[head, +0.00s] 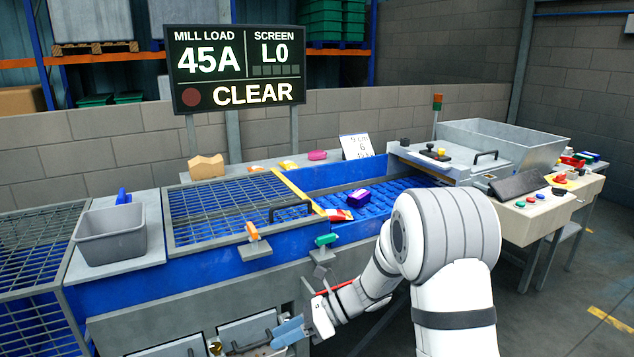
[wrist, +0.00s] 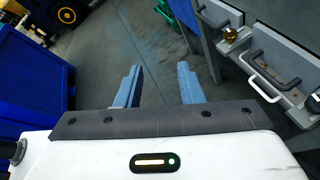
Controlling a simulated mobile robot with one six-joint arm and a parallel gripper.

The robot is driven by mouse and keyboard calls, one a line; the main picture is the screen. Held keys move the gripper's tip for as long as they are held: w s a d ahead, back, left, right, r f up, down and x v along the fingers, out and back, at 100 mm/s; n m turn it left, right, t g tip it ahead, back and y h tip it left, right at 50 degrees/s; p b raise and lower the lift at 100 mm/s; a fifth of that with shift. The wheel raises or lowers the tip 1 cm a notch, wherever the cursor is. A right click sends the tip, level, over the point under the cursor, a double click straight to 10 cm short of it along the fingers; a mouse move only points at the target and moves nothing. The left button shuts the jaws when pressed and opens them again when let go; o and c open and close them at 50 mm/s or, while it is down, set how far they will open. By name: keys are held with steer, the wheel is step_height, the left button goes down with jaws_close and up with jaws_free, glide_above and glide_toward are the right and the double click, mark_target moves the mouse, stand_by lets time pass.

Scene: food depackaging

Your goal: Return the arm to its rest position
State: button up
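My arm (head: 440,235) reaches from the lower right of the head view, bent toward the left. My gripper (head: 288,332) hangs low in front of the grey lower front of the blue machine, close to its drawers and handles. In the wrist view my gripper (wrist: 160,80) shows two blue fingers spread well apart, with nothing between them but the dark floor beyond. The fingers appear clear of the drawer handle at the right of that view. The contact between gripper and machine front cannot be judged from the head view.
Drawer fronts (head: 248,328) with handles lie beside my gripper; a handle (wrist: 265,88) also shows in the wrist view. A grey bin (head: 110,236) stands on the left ledge. A purple item (head: 358,197) and a red packet (head: 338,215) lie on the blue bed. The sign reads CLEAR.

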steer(key=s+d+r+n+t+h+p, duration=0.5)
steer(key=s+d+r+n+h+p, duration=0.3)
steer(key=s+d+r+n+h, duration=0.5)
steer(key=s+d+r+n, duration=0.5)
steer(key=d+n, duration=0.2)
steer(key=d, duration=0.2)
steer(key=shift+s+r+t+p, duration=0.2)
steer(key=shift+s+t+p, duration=0.1)
steer(key=shift+s+p, duration=0.05)
stand_by(1.5)
